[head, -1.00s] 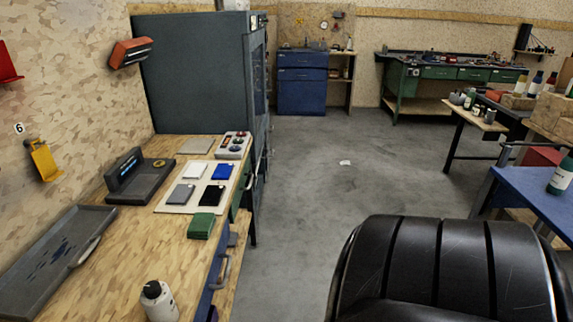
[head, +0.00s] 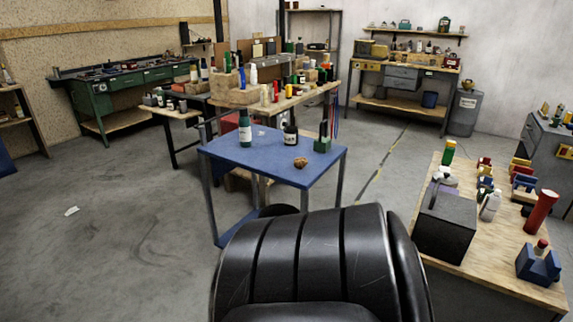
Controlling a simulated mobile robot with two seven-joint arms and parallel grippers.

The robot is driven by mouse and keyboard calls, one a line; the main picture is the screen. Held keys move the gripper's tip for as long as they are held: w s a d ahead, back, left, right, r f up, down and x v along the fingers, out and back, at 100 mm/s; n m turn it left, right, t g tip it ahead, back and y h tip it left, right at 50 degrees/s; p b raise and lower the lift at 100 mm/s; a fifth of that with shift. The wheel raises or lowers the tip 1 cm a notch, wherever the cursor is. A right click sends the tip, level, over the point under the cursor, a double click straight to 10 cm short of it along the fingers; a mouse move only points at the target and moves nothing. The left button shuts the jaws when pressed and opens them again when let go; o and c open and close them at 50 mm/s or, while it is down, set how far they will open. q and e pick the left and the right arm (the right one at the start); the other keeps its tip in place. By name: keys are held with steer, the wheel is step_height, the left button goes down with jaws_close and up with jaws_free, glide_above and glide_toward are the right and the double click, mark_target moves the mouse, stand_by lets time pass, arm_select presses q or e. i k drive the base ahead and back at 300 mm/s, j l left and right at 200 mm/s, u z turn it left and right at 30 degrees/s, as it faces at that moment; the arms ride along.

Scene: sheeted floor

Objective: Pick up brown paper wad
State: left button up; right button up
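A small brown crumpled wad (head: 300,163) lies on the blue table (head: 272,167), near the table's front right edge. A green block-like holder (head: 323,140) stands to the right of the wad. Neither of my grippers shows in the head view.
A black padded chair (head: 318,262) fills the lower middle, in front of the blue table. A wooden bench (head: 500,262) with bottles and a black box stands at right. A white scrap (head: 72,211) lies on the floor at left, where the floor is clear.

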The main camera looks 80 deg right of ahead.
mark_target(299, 163)
steer(key=z, duration=2.75)
steer(key=i+z, duration=0.1)
steer(key=i, duration=0.7)
